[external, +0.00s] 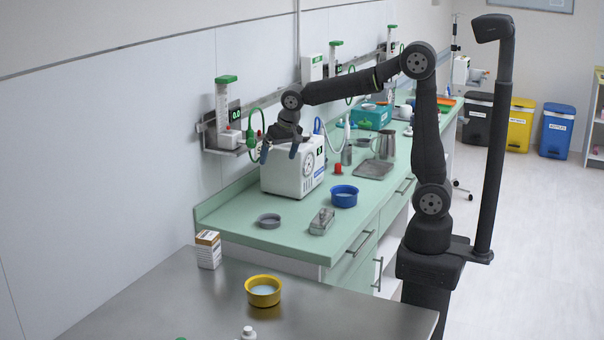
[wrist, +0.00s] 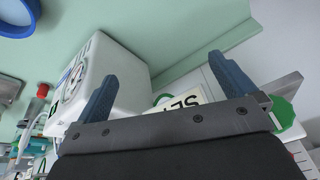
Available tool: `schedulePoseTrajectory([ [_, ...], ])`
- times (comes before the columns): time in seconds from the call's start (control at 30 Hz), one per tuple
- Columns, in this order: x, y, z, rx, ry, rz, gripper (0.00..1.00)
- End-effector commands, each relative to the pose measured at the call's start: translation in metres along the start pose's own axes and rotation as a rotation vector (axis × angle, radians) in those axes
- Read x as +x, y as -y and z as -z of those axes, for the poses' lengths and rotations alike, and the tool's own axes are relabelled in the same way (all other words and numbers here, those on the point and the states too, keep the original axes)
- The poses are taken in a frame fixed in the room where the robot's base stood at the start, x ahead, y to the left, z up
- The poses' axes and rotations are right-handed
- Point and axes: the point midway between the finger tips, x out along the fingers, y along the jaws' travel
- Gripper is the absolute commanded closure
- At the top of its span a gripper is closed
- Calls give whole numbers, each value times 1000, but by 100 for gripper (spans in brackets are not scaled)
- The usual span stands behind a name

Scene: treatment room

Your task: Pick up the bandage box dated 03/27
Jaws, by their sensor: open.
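A small upright box (external: 208,250), white with a brown top, stands at the back left of the steel table. Its print is too small to read, so I cannot tell whether it is a bandage box or what date it bears. No other such box stands out. My gripper (external: 279,154) is open and empty, above the left end of the white machine (external: 285,178), well above and to the right of the box. In the wrist view its two blue fingers (wrist: 166,80) are spread, with the machine beside the left one. The box is not in the wrist view.
A yellow bowl (external: 263,291) stands on the steel table (external: 170,305). The green counter (external: 240,232) holds a blue bowl (external: 344,196), a grey dish (external: 269,221) and a clear container (external: 322,221). A wall rail with green-topped flowmeters (external: 226,105) runs behind my gripper.

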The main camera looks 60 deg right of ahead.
Motion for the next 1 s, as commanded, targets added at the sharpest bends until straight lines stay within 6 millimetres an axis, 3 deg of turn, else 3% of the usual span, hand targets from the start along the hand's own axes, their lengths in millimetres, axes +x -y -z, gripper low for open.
schedulePoseTrajectory([
  [0.3,0,0,0,0,0,0,0],
  [0.4,0,0,0,0,0,0,20],
  [0.43,0,0,0,0,0,0,22],
  [0.73,-5,1,2,0,-2,1,22],
  [0.87,-37,4,13,0,-7,4,22],
  [1.0,-93,9,30,1,-8,5,22],
])
